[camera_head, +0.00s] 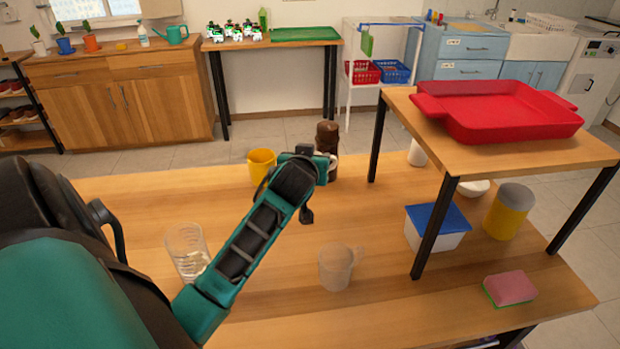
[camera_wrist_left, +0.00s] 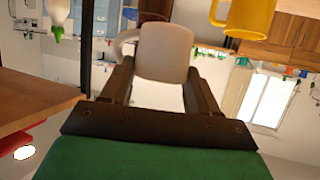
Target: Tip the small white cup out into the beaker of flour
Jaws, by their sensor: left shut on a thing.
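My left gripper (camera_head: 312,178) is over the far middle of the table. In the left wrist view its two fingers (camera_wrist_left: 160,92) are shut on a small white cup (camera_wrist_left: 163,52), whose handle points left in that view. In the head view the cup is mostly hidden behind the gripper, with a sliver of white (camera_head: 333,161) showing. I cannot tell how far it is tilted or what it holds. A clear glass beaker (camera_head: 187,252) stands at the left of the table, and a translucent handled jug (camera_head: 337,267) stands near the front middle. I cannot tell which holds flour. My right gripper is out of view.
A yellow mug (camera_head: 262,165) and a dark brown bottle (camera_head: 327,137) stand close to the left gripper. A raised shelf with a red tray (camera_head: 495,108) covers the right side. A blue-lidded box (camera_head: 436,226) and a sponge (camera_head: 510,288) are there. Table between beaker and jug is beneath my arm.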

